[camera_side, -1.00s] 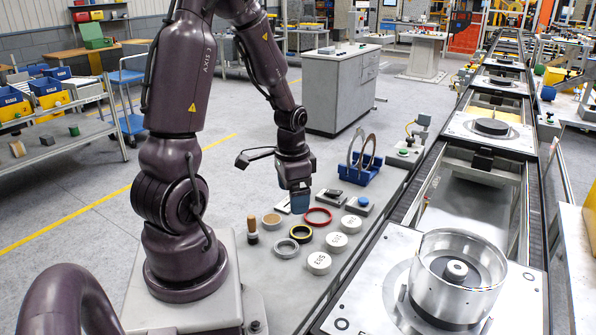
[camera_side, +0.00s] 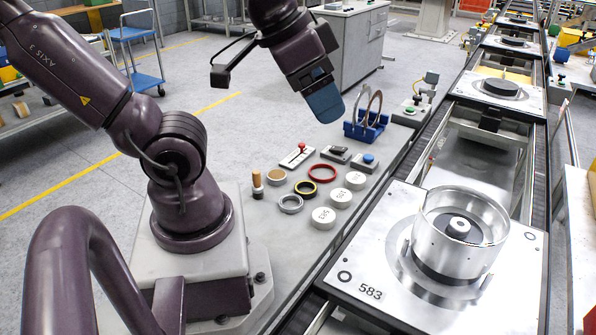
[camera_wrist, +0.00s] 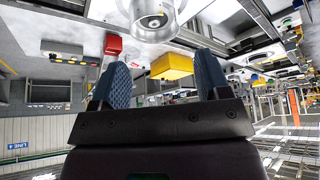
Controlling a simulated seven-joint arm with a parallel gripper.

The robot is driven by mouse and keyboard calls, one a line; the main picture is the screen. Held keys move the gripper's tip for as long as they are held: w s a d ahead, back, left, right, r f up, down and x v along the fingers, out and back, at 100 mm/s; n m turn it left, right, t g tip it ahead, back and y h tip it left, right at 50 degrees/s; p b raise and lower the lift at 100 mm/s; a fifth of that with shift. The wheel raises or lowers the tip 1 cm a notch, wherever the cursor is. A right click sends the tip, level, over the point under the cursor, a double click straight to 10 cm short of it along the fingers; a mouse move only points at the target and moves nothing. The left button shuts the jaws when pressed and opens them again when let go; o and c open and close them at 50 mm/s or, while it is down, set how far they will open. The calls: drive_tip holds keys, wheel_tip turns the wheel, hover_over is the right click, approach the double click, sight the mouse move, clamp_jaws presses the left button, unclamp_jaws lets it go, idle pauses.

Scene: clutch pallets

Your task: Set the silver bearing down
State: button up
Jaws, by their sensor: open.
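A silver ring, which looks like the silver bearing (camera_side: 291,204), lies flat on the grey bench in the side view. It is beside a black-and-yellow ring (camera_side: 305,188) and a white round cap (camera_side: 323,217). My gripper (camera_side: 327,103) is up in the air beyond and above the rings, tilted, and touches nothing. In the wrist view its two blue fingers (camera_wrist: 162,75) stand wide apart with nothing held between them. The silver ring cannot be made out in the wrist view.
A clear-walled silver drum (camera_side: 460,232) stands on a pallet plate (camera_side: 374,262) on the conveyor at right. A red ring (camera_side: 322,173), a tan ring (camera_side: 277,177), a wooden-handled tool (camera_side: 257,186) and a blue rack (camera_side: 366,125) holding upright rings are on the bench.

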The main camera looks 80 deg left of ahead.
drive_tip(key=m+g, duration=0.6)
drive_tip(key=m, duration=1.3)
hover_over(291, 206)
wheel_tip(291, 206, down, 22)
wheel_tip(291, 206, down, 13)
drive_tip(key=shift+f, duration=0.1)
drive_tip(key=shift+c, duration=0.3)
